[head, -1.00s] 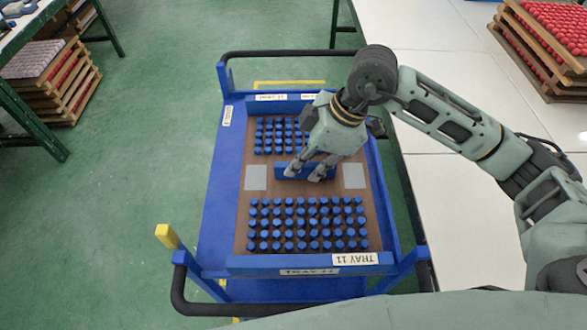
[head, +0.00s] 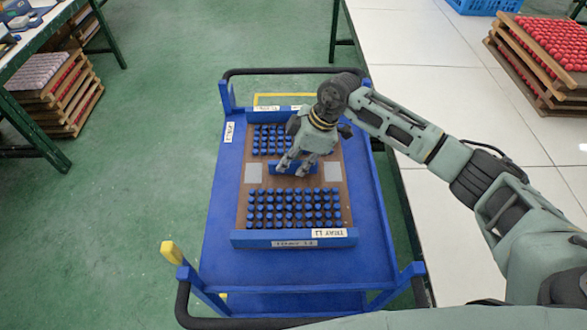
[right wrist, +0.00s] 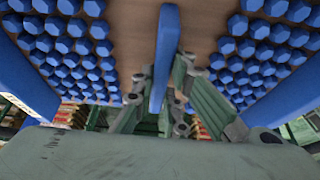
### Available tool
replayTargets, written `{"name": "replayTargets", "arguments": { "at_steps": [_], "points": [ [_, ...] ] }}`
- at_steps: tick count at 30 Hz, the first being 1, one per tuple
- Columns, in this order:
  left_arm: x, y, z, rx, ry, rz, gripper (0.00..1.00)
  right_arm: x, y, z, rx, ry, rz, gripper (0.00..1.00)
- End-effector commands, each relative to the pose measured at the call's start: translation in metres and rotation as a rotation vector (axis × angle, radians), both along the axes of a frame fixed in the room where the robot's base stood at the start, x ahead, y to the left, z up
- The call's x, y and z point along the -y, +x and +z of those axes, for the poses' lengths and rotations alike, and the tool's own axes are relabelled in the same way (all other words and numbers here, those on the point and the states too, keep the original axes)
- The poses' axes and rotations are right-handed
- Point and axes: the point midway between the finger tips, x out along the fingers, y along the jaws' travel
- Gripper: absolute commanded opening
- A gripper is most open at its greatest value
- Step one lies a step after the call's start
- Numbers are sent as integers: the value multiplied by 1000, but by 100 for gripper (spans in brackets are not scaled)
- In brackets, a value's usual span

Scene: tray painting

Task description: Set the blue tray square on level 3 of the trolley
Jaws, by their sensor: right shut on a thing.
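The blue tray (head: 270,239), with a brown base, blue end walls and rows of blue pegs, is over the blue deck of the trolley (head: 225,255). It looks nearly in line with the deck, closer to the far end. Blue deck shows along both sides and in front; whether the tray touches it I cannot tell. My right gripper (head: 297,166) is shut on the tray's blue middle handle (head: 277,168). The right wrist view shows this handle (right wrist: 165,60) upright between the fingers (right wrist: 160,100). My left gripper is out of view.
A white table (head: 460,130) stands right of the trolley, with stacked wooden trays of red pieces (head: 545,75). More stacked trays (head: 55,95) stand at left. The trolley has dark handle bars at the far end (head: 285,71) and near end. Green floor is clear at left.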

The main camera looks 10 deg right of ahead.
Motion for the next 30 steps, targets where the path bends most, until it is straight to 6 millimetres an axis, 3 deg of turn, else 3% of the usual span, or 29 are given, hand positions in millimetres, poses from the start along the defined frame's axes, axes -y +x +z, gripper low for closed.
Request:
{"name": "replayTargets", "arguments": {
  "at_steps": [8,14,15,21,30],
  "points": [
    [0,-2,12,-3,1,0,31,-1,0,-30,1,4,0,0],
    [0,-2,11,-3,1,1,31,-1,1,-34,3,2,0,0],
    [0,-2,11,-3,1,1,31,0,-1,-37,-1,-1,0,14],
    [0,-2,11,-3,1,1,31,0,-1,-36,-1,-1,0,31],
    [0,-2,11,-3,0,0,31,0,-1,-35,-1,0,-1,31]
  ]
}}
